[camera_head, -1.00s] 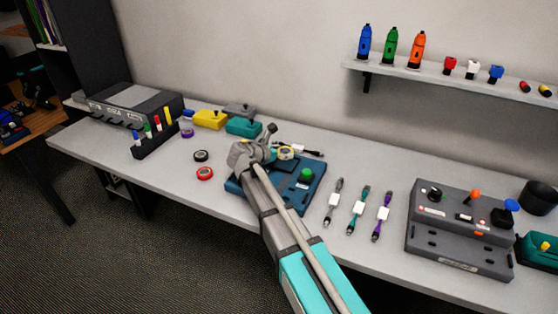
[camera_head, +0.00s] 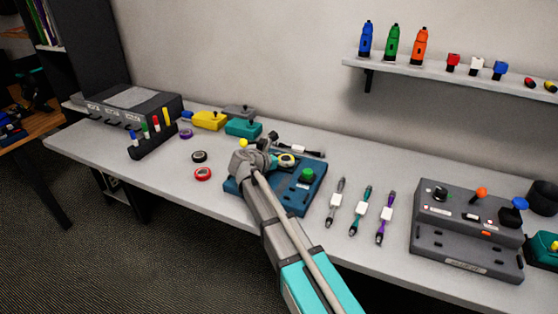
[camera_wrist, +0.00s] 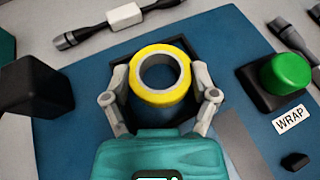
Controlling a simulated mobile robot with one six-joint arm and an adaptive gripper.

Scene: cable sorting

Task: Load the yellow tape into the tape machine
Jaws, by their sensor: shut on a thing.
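The yellow tape (camera_wrist: 160,94) is a ring with a grey core, held between the two fingers of my gripper (camera_wrist: 160,88) in the wrist view. In the head view the tape (camera_head: 286,160) is over the blue tape machine (camera_head: 315,187), partly behind my wrist. The machine (camera_wrist: 75,125) has a green button (camera_wrist: 287,73), a WRAP label and a black block (camera_wrist: 32,88) on the left. The tape is above a dark square area on the machine. I cannot tell whether it touches the machine, since its underside is hidden.
Red tape (camera_head: 203,174), black tape (camera_head: 199,156) and purple tape (camera_head: 186,134) lie to the left. Several cables (camera_head: 363,209) lie to the right, and one cable (camera_wrist: 120,16) lies behind the machine. A grey console (camera_head: 467,240) stands at far right.

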